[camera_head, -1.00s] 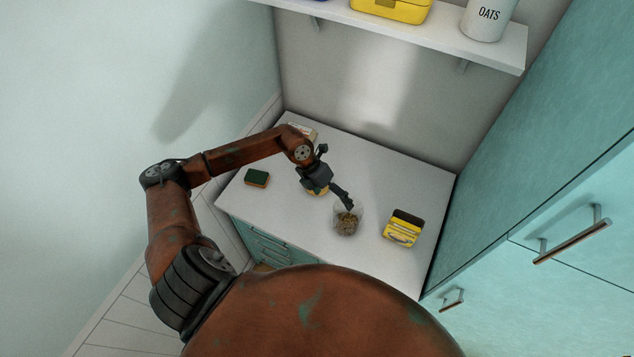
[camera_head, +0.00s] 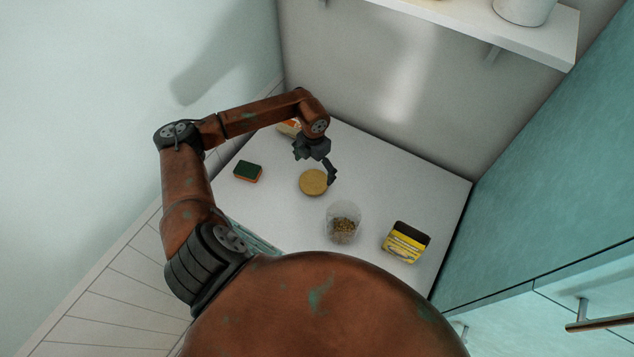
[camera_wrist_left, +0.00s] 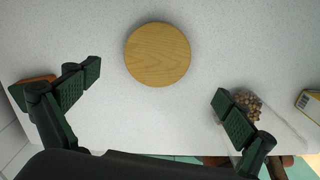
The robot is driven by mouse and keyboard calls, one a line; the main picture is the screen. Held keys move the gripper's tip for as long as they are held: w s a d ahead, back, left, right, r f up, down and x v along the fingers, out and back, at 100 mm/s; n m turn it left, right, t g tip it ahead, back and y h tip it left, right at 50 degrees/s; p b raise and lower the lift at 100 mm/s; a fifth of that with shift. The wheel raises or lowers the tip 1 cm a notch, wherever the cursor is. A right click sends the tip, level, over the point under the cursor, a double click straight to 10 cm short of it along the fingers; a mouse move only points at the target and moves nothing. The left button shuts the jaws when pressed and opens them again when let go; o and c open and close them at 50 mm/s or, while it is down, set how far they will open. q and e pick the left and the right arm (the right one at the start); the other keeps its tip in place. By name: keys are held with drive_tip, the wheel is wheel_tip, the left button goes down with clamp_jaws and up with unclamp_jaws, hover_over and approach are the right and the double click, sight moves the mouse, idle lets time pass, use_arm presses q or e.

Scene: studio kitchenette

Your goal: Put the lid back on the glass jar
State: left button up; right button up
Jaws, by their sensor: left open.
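The round wooden lid (camera_head: 313,182) lies flat on the white counter. It also shows in the left wrist view (camera_wrist_left: 157,54), ahead of and between the spread fingers. The glass jar (camera_head: 343,224) stands open on the counter, to the right of the lid and nearer to me, with brown contents inside. In the left wrist view the jar (camera_wrist_left: 285,122) is partly hidden behind the right finger. My left gripper (camera_head: 318,172) is open and empty above the counter by the lid; in the wrist view its fingers (camera_wrist_left: 158,98) are wide apart. My right gripper is not in view.
A green and orange sponge (camera_head: 248,171) lies left of the lid. A yellow and black box (camera_head: 405,242) stands right of the jar. A package (camera_head: 290,127) sits at the back left, partly behind my arm. A shelf (camera_head: 480,25) hangs above; teal cabinets (camera_head: 560,190) bound the right.

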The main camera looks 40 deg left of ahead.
sight(314, 182)
use_arm(q)
drive_tip(key=shift+w+f, duration=0.2)
drive_tip(key=shift+f, duration=0.15)
drive_tip(key=shift+s+a+r, duration=0.1)
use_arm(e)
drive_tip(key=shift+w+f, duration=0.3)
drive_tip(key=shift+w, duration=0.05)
use_arm(q)
drive_tip(key=shift+s, duration=0.1)
drive_tip(key=shift+f, duration=1.3)
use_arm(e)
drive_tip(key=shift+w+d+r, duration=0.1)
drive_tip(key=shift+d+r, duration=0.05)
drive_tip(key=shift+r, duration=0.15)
